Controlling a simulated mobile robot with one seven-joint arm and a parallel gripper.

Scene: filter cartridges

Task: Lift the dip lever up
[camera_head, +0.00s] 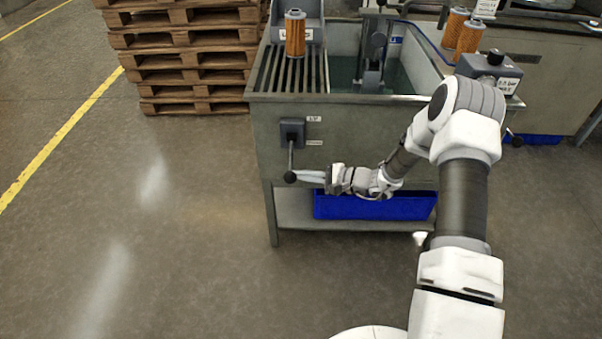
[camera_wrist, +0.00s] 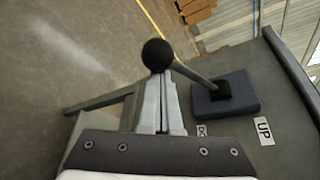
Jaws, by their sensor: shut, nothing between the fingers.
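The dip lever (camera_head: 291,160) is a thin rod with a black ball knob, mounted on a dark square block (camera_head: 292,132) on the front of the grey wash station. It hangs downward, knob lowest. In the wrist view the black knob (camera_wrist: 157,54) is right at the fingertips, with the rod (camera_wrist: 193,75) running right to its block (camera_wrist: 225,94). My gripper (camera_head: 300,176) points left, just right of the knob; it also shows in the wrist view (camera_wrist: 159,80). Its fingers are together with nothing between them. Whether the fingertips touch the knob I cannot tell.
An "UP" label (camera_wrist: 264,131) sits beside the block. The grey station (camera_head: 350,135) holds a slatted rack, an orange filter (camera_head: 295,33) and a tank. A blue bin (camera_head: 375,206) lies on the lower shelf. Pallets (camera_head: 185,50) stand behind left. The floor left is clear.

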